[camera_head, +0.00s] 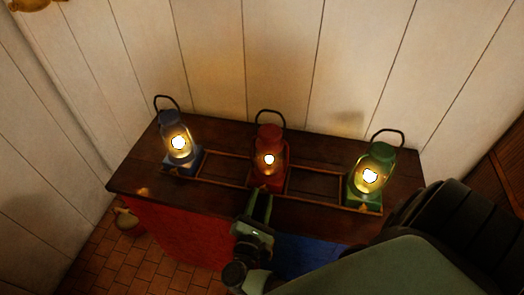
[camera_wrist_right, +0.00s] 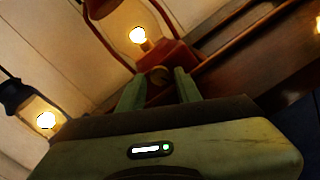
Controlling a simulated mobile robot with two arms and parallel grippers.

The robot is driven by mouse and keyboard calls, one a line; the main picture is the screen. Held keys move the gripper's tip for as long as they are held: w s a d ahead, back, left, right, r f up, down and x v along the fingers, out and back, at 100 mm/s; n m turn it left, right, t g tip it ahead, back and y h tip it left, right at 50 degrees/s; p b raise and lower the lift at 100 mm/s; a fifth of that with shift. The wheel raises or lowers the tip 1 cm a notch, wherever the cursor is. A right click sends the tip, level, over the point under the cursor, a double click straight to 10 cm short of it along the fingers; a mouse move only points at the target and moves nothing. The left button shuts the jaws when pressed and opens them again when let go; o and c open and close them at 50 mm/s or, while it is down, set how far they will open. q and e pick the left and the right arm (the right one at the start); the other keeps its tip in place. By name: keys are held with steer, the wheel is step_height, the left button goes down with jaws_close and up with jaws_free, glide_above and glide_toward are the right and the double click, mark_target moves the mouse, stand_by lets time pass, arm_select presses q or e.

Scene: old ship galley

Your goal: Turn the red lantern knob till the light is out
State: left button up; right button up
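The red lantern (camera_head: 268,148) stands upright in the middle of the dark wooden counter, and its light is lit. It also shows at the top of the right wrist view (camera_wrist_right: 172,55), with a small round brownish knob (camera_wrist_right: 158,75) on its base. My right gripper (camera_head: 262,193) is in front of the red lantern's base. In the right wrist view its two green fingers (camera_wrist_right: 159,82) are apart, with the knob between or just beyond their tips. I see no clear contact with the knob. In the head view the gripper hides the knob. My left gripper is not in view.
A lit blue lantern (camera_head: 176,140) stands to the left and a lit green lantern (camera_head: 372,178) to the right. A low wooden rail frame (camera_head: 316,168) runs between the lanterns on the counter (camera_head: 135,178). A white plank wall (camera_head: 280,60) rises close behind.

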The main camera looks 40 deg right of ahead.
steer(key=shift+w+d, duration=0.45)
steer(key=shift+d, duration=0.05)
